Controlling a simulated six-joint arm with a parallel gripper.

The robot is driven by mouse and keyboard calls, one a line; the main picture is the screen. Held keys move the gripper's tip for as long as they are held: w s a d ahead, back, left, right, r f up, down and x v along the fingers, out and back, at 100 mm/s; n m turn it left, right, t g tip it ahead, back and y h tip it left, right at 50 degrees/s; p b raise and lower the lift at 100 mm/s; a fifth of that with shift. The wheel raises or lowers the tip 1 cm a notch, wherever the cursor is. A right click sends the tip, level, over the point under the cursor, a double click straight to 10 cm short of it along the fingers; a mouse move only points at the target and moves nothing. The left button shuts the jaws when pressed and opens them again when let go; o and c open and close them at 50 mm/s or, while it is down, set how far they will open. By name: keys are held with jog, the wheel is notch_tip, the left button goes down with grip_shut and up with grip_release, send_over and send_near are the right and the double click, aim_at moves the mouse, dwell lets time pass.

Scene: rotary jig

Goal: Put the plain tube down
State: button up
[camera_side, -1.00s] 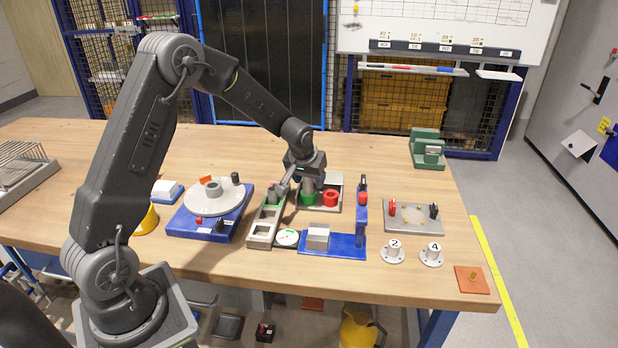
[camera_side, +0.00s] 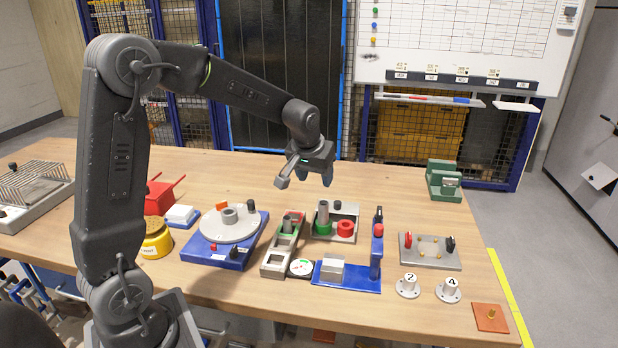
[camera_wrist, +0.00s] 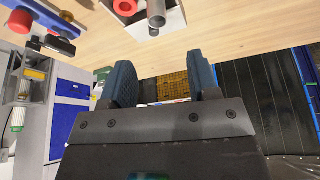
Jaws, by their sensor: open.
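A plain grey tube (camera_side: 323,212) stands upright in the side view, its lower end at a green ring (camera_side: 323,228) in the grey tray (camera_side: 349,236). I cannot tell whether it sits inside the ring. Another short grey tube (camera_side: 288,224) stands in the slotted grey fixture (camera_side: 271,262) to its left. My gripper (camera_side: 315,178) is open and empty above and behind the tray, apart from the tube. In the wrist view its two blue fingers (camera_wrist: 163,76) are spread with nothing between them, and a grey tube end (camera_wrist: 156,18) shows at the top.
A red ring (camera_side: 345,228) and a dark knob share the tray. A blue stand (camera_side: 360,283) with a grey block is in front. The round turntable (camera_side: 230,224) on a blue base is left. The table behind the tray is clear.

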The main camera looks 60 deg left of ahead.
jog(key=s+d+r+m, duration=0.1)
jog(key=s+d+r, duration=0.2)
jog(key=s+d, duration=0.2)
jog(key=s+d+r+m+t+h, duration=0.1)
jog(key=s+d+r+m, duration=0.1)
jog(key=s+d+r, duration=0.2)
jog(key=s+d, duration=0.1)
jog(key=s, duration=0.2)
jog(key=shift+o, duration=0.4)
jog(key=s+d+m+h, duration=0.1)
jog(key=s+d+m, duration=0.2)
jog(key=s, duration=0.9)
jog(key=shift+d+f+t, duration=0.3)
jog(key=shift+d+f, duration=0.05)
jog(key=shift+d, duration=0.9)
